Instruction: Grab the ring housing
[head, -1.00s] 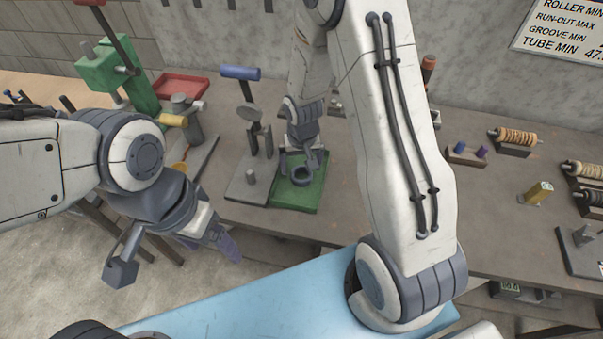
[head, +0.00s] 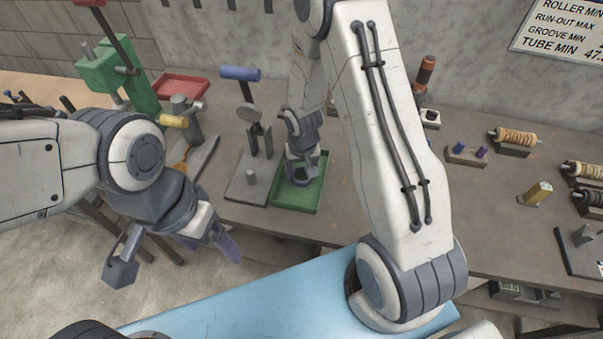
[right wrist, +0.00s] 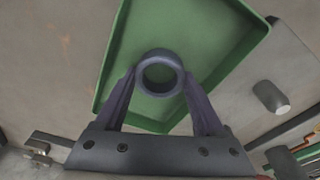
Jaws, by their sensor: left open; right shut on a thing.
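The ring housing (right wrist: 160,92) is a short, dark grey-purple ring with a round opening, seen in the right wrist view. My right gripper (right wrist: 160,84) is shut on it, with one finger at each side of its outer wall. In the head view the ring housing (head: 300,182) is over the green tray (head: 288,199), near its back, partly hidden by my right gripper (head: 301,170). I cannot tell whether it touches the tray floor. My left gripper (head: 227,243) is open and empty, in front of the bench edge at left.
A grey stand with a blue-handled press (head: 241,73) stands just left of the tray. A green press (head: 115,75) and a red tray (head: 182,87) are further left. Spools (head: 516,136) and small blocks are at right. Bare bench lies right of the green tray.

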